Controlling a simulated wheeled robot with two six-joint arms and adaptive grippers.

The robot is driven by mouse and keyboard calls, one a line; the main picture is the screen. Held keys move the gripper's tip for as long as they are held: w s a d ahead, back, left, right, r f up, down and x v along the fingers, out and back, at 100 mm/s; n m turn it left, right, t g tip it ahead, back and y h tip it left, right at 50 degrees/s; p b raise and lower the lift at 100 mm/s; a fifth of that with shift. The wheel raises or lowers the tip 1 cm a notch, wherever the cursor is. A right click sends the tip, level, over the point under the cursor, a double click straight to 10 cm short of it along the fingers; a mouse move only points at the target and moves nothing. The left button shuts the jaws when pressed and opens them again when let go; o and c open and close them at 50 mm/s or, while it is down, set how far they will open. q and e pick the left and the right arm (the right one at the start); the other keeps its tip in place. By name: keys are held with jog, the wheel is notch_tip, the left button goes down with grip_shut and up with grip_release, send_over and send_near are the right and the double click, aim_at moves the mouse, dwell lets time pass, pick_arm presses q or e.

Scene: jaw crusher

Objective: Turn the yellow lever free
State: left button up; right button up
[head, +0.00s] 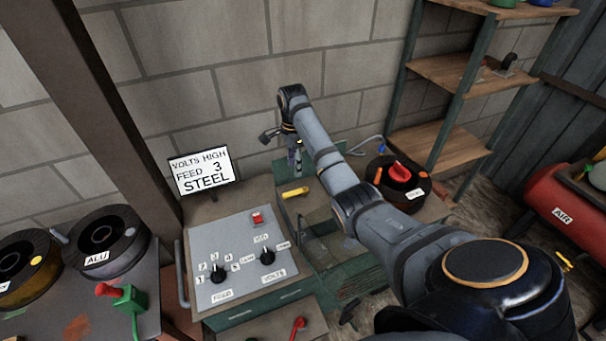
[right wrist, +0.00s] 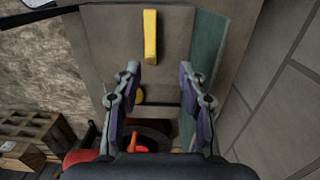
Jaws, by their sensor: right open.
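The yellow lever (head: 295,192) lies across the top of the machine casing behind the open compartment, right of the control panel. In the right wrist view the yellow lever (right wrist: 150,38) stands lengthwise, beyond my fingertips and slightly left of the middle between them. My right gripper (head: 295,163) hangs above the lever in the head view, apart from it. Its jaws (right wrist: 160,74) are spread and empty. My left gripper is not in view.
The grey control panel (head: 225,245) has two black knobs and a red switch. A sign (head: 200,172) reads VOLTS HIGH, FEED 3, STEEL. A spool with a red handle (head: 398,192) sits to the right. The block wall (head: 240,100) is close behind my right gripper.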

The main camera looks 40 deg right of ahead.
jog(key=s+a+r, duration=0.1)
jog(key=a, duration=0.1)
jog(key=p, duration=0.2)
send_over(292, 193)
notch_tip(292, 193, down, 7)
jog(key=shift+d+r, duration=0.1)
jog(key=shift+r, duration=0.1)
notch_tip(292, 193, down, 3)
jog(key=shift+d, duration=0.1)
jog(key=shift+a+f, duration=0.1)
jog(key=shift+a, duration=0.1)
jog(key=shift+d, duration=0.1)
jog(key=shift+c, duration=1.9)
jog(key=c, duration=0.5)
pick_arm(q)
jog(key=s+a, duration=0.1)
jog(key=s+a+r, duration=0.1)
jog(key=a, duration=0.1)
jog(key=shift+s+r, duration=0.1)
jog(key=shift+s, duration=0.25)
pick_arm(e)
grip_shut()
